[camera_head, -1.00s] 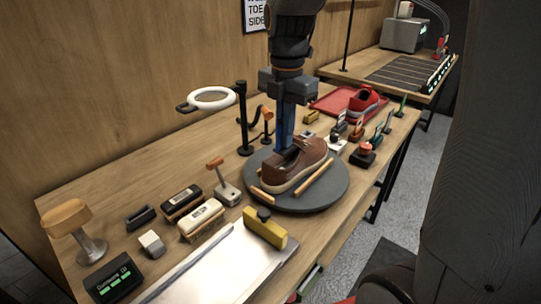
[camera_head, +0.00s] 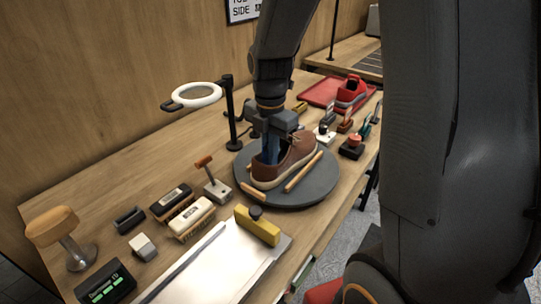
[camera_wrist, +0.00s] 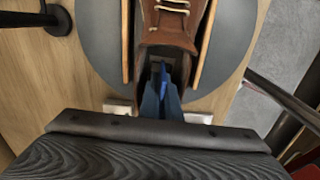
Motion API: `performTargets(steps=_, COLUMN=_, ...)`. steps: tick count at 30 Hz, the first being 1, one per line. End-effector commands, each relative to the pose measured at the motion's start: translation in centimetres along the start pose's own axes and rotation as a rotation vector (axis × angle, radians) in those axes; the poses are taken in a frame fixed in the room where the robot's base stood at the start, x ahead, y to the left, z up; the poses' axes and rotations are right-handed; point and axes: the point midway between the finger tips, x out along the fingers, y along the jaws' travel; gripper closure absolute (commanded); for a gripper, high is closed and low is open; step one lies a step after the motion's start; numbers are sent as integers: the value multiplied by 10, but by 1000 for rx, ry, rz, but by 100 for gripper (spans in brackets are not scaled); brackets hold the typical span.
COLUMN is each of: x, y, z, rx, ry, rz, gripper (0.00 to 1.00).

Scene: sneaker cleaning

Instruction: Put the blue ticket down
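The brown shoe (camera_head: 297,147) sits on a round dark turntable (camera_head: 315,190), its laces and opening facing up in the wrist view (camera_wrist: 170,32). My gripper (camera_head: 270,156) points down over the shoe's heel opening. Its blue fingers (camera_wrist: 161,92) are close together in the wrist view. A brighter blue thin piece, seemingly the blue ticket (camera_wrist: 163,70), shows between the fingertips at the dark shoe opening. Its lower end is hard to make out, and I cannot tell whether it touches the inside of the shoe.
Wooden sticks (camera_head: 304,171) flank the shoe. A ring lamp (camera_head: 197,96) on a black post stands left. A red tray (camera_head: 318,91) with a red shoe (camera_head: 351,92) is behind.

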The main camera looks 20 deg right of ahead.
Motion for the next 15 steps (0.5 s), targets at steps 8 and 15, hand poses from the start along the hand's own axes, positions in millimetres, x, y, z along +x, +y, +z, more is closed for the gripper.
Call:
performTargets(steps=8, x=1, y=0, z=0, rx=0, ry=0, rz=0, gripper=100)
performTargets(steps=15, x=2, y=0, z=0, rx=0, ry=0, rz=0, gripper=89)
